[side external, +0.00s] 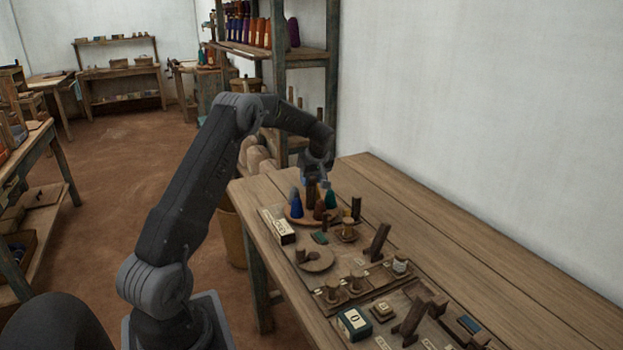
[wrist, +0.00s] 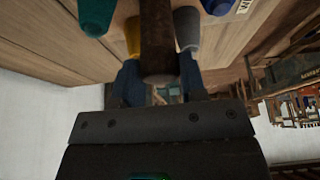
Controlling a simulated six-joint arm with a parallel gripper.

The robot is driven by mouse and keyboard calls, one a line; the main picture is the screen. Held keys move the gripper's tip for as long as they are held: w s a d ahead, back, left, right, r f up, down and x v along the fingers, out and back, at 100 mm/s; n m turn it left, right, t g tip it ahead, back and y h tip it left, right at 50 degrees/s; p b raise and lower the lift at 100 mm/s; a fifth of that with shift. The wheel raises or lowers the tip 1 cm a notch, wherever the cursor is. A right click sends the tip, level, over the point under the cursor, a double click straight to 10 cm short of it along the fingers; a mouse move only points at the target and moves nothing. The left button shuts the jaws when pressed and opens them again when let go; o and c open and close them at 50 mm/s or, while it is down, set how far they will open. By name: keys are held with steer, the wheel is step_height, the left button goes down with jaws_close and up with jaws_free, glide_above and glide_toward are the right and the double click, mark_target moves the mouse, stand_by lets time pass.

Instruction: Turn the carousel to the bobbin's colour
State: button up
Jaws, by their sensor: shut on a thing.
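The carousel (side external: 290,214) is a round wooden plate at the table's far end, bearing several upright coloured cones. In the side view a blue cone (side external: 297,206), a dark red-brown cone (side external: 319,211) and a teal cone (side external: 331,199) show. The wrist view shows the teal cone (wrist: 95,15), a yellow cone (wrist: 133,38), a grey cone (wrist: 187,30) and a blue cone (wrist: 218,6). My gripper (side external: 311,181) points down over the carousel, shut on the brown centre post (wrist: 157,40). I cannot tell which spool is the task's bobbin.
A small spool on a stand (side external: 348,231) is beside the carousel. A notched wooden disc (side external: 316,261), a tilted wooden block (side external: 378,242), a pale-wound spool (side external: 400,264) and a dark green box (side external: 354,324) stand nearer. The table's right side is clear, along the white wall.

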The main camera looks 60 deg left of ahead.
jaws_close()
steer(key=shift+m, duration=0.4)
steer(key=m+t, duration=0.2)
steer(key=m, duration=0.3)
steer(key=shift+s+m, duration=0.1)
steer(key=shift+m, duration=0.2)
steer(key=m+t+h, duration=0.1)
steer(key=m, duration=0.2)
steer(key=shift+a+m+t, duration=0.1)
steer(key=shift+m+t, duration=0.2)
steer(key=shift+m+t+h, duration=0.3)
steer(key=shift+m+h, duration=0.7)
steer(key=shift+m, duration=1.1)
steer(key=o, duration=0.9)
jaws_free()
